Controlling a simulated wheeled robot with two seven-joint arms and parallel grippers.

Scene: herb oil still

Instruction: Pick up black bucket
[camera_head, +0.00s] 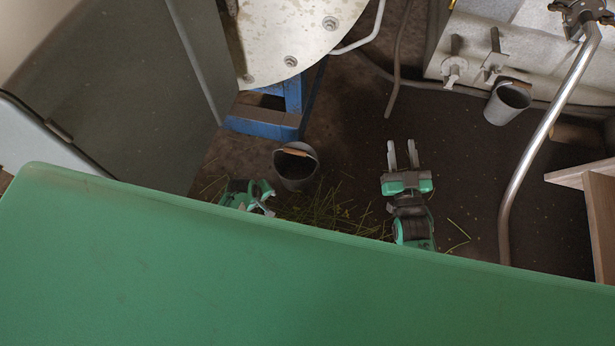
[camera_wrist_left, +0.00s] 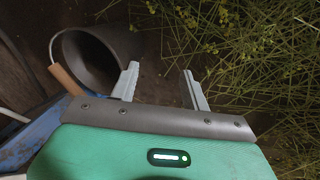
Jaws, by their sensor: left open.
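A dark bucket (camera_head: 296,172) with a tan wooden handle grip stands on the ground, left of centre in the head view. It also shows in the left wrist view (camera_wrist_left: 98,58), tilted in the picture with its mouth visible, at the left finger's outer side. My left gripper (camera_head: 268,202) is low, just in front and to the left of this bucket. It is open, and nothing is between its fingers in the left wrist view (camera_wrist_left: 162,82). My right gripper (camera_head: 402,155) is right of the bucket, its two fingers apart and empty. A second dark grey bucket (camera_head: 505,105) stands at the upper right.
A blue stand (camera_head: 265,122) is close behind the dark bucket, under a round pale plate (camera_head: 300,35). Cut green stalks (camera_head: 325,208) lie in front of it. A bent metal pipe (camera_head: 545,140) and wooden box (camera_head: 590,185) are at right.

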